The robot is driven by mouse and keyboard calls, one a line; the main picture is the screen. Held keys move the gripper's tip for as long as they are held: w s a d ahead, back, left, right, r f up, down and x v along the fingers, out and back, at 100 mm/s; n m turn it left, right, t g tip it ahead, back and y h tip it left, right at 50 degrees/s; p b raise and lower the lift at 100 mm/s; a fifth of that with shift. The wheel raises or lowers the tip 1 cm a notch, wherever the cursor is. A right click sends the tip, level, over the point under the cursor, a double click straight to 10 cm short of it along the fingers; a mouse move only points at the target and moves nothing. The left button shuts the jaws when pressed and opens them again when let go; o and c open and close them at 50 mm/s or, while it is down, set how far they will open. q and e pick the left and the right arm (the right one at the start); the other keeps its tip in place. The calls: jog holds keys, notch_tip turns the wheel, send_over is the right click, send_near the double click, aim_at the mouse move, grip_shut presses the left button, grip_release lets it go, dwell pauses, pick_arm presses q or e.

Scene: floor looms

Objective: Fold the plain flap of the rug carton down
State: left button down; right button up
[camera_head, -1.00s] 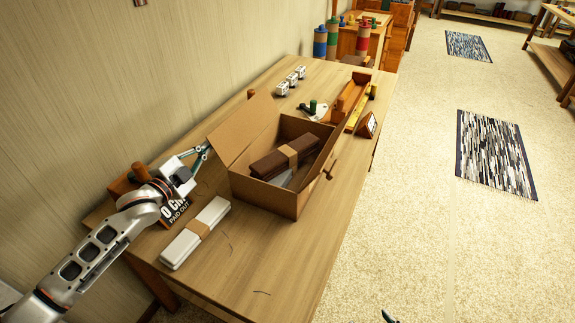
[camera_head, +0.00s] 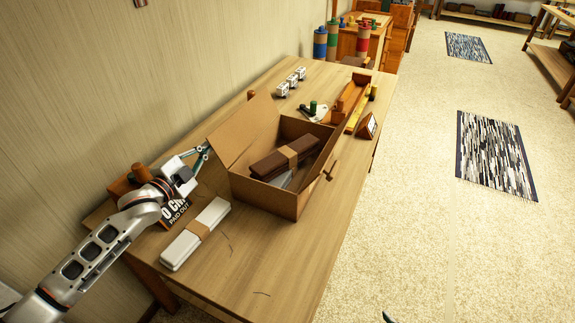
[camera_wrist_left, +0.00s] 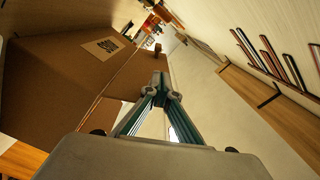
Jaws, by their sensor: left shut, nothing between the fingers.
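The rug carton (camera_head: 266,198) stands open on the wooden table, with a dark brown banded bundle (camera_head: 270,165) inside. Its left flap (camera_head: 244,132) is plain on the side I see and stands up, leaning outward. Only a tip of my right gripper (camera_head: 388,316) shows.
A white banded case (camera_head: 195,234) and a partly hidden lettered sign (camera_head: 175,211) lie near my left arm. Small white blocks (camera_head: 290,82), a wooden tray (camera_head: 357,105) and a small stand (camera_head: 367,125) sit farther back. The table front (camera_head: 270,265) is mostly clear. A wall runs along the left.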

aim_at(215, 147)
dwell(0.4)
pick_arm(q)
jog(key=d+r+p, duration=0.1)
jog(key=s+d+p, duration=0.1)
jog(key=shift+d+r+p, duration=0.15)
jog(key=shift+r+p, duration=0.25)
jog(key=shift+d, duration=0.15)
jog(key=shift+f, duration=0.15)
